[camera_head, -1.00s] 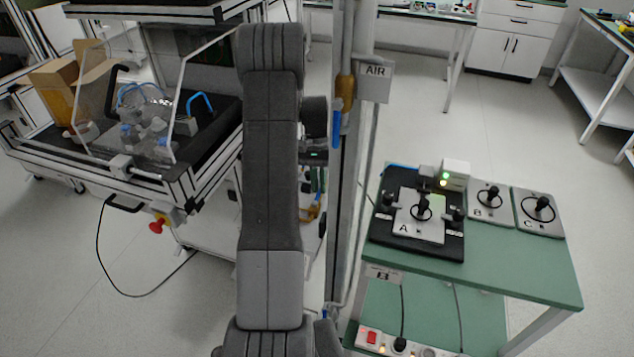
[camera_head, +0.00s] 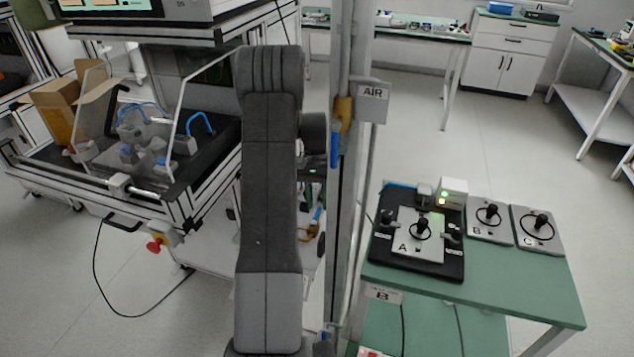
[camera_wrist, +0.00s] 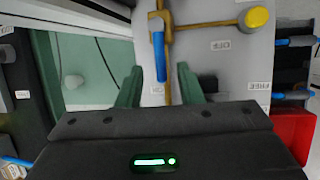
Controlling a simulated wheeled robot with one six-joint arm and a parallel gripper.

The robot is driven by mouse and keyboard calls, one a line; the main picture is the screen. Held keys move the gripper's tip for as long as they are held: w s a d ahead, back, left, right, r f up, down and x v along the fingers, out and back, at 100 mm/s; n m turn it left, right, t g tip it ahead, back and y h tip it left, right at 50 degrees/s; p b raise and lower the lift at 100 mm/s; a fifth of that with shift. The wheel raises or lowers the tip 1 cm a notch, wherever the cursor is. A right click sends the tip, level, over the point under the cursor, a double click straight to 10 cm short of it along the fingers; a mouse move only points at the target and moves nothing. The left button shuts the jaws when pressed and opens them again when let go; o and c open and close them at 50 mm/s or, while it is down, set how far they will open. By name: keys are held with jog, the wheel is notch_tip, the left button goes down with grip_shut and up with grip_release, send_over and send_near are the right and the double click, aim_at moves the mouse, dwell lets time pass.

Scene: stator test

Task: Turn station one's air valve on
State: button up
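The air valve (camera_wrist: 156,24) is a brass fitting with a blue lever (camera_wrist: 160,57), at the top middle of the wrist view. The lever points down the picture, alongside a brass pipe. In the head view, a blue lever (camera_head: 336,145) hangs on a post below the AIR sign (camera_head: 373,92).
A yellow round knob (camera_wrist: 257,18) and a red bin (camera_wrist: 294,130) are at the right of the wrist view. The metal post (camera_head: 345,220) stands close to my arm. A green table (camera_head: 520,275) with control boxes is to the right, a clear-shielded bench (camera_head: 125,110) to the left.

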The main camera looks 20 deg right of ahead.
jog(key=a+v, duration=0.1)
jog(key=v, duration=1.2)
jog(key=shift+d, duration=0.5)
jog(key=x, duration=1.3)
jog(key=shift+s+f, duration=0.15)
jog(key=shift+f, duration=0.2)
jog(key=shift+a, duration=0.1)
jog(key=v, duration=1.4)
jog(key=x, duration=1.4)
jog(key=shift+a+f, duration=0.1)
jog(key=shift+w+a+n+h, duration=0.1)
jog(key=shift+a+n+h, duration=0.15)
jog(key=shift+n, duration=0.35)
jog(key=shift+w+a+n+h, duration=0.15)
jog(key=shift+n+h, duration=0.1)
jog(key=shift+n, duration=0.35)
